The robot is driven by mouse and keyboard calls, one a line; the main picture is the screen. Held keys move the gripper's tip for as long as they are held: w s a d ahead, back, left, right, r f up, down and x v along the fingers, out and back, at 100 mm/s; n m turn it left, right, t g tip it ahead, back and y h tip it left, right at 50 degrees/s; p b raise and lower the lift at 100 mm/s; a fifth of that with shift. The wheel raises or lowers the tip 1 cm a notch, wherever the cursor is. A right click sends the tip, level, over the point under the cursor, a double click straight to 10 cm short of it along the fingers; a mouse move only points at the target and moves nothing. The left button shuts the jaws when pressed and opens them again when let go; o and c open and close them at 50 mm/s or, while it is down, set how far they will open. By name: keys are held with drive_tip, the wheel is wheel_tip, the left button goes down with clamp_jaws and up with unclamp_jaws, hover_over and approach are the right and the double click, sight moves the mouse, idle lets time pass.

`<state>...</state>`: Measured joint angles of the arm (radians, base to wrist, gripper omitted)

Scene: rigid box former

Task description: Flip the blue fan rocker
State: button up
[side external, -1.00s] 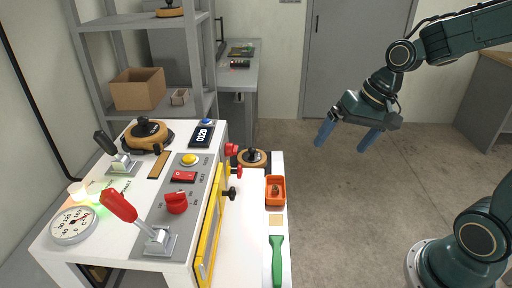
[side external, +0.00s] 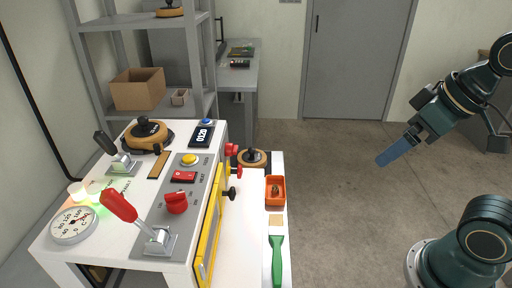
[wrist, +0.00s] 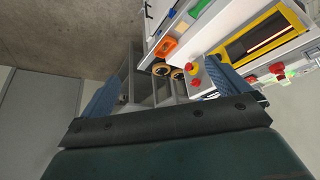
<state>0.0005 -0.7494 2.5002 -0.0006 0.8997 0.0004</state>
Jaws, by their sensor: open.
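No blue rocker is plain in either view. A small round blue button (side external: 207,121) stands above the 0120 display at the back of the white machine. A red rocker (side external: 183,177) lies on the grey panel beside the word HEAT. My gripper (side external: 384,161) hangs in free air well right of the machine, its blue fingers pointing down and left and overlapping in the side view. In the wrist view my gripper (wrist: 167,70) is open and empty, its fingers wide apart, with the machine front beyond the right finger.
The machine top has a red-handled lever (side external: 119,207), a red knob (side external: 176,202), a yellow button (side external: 188,159), a black-handled lever (side external: 105,143) and a gauge (side external: 72,225). An orange bin (side external: 275,190) and green tool (side external: 276,262) lie along the near ledge. Floor space separates gripper and machine.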

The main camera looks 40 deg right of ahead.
drive_tip(key=shift+w, duration=0.2)
drive_tip(key=c, duration=1.2)
drive_tip(key=shift+w+f, duration=0.15)
drive_tip(key=shift+w, duration=0.35)
drive_tip(key=c, duration=0.7)
drive_tip(key=shift+g+y, duration=0.8)
drive_tip(key=w+f, duration=0.1)
drive_tip(key=w, duration=0.2)
drive_tip(key=w+d+f, duration=0.1)
drive_tip(key=w+f, duration=0.1)
drive_tip(key=w, duration=0.1)
drive_tip(key=w+f, duration=0.2)
drive_tip(key=w, duration=0.2)
drive_tip(key=shift+d, duration=0.2)
clamp_jaws()
drive_tip(key=w+d+f+m+y, duration=0.2)
drive_tip(key=w+d+f, duration=0.25)
drive_tip(key=f, duration=0.45)
drive_tip(key=w+d+f+m+y, duration=0.25)
drive_tip(key=w+f, duration=0.35)
drive_tip(key=f, duration=0.4)
drive_tip(key=d+f+m+t+y, duration=0.1)
drive_tip(key=d+f+m+t, duration=0.2)
drive_tip(key=f, duration=1)
drive_tip(key=shift+s+d+f+m+t+y, duration=0.2)
drive_tip(key=shift+s+d+m+t+y, duration=0.2)
drive_tip(key=shift+d+m, duration=0.4)
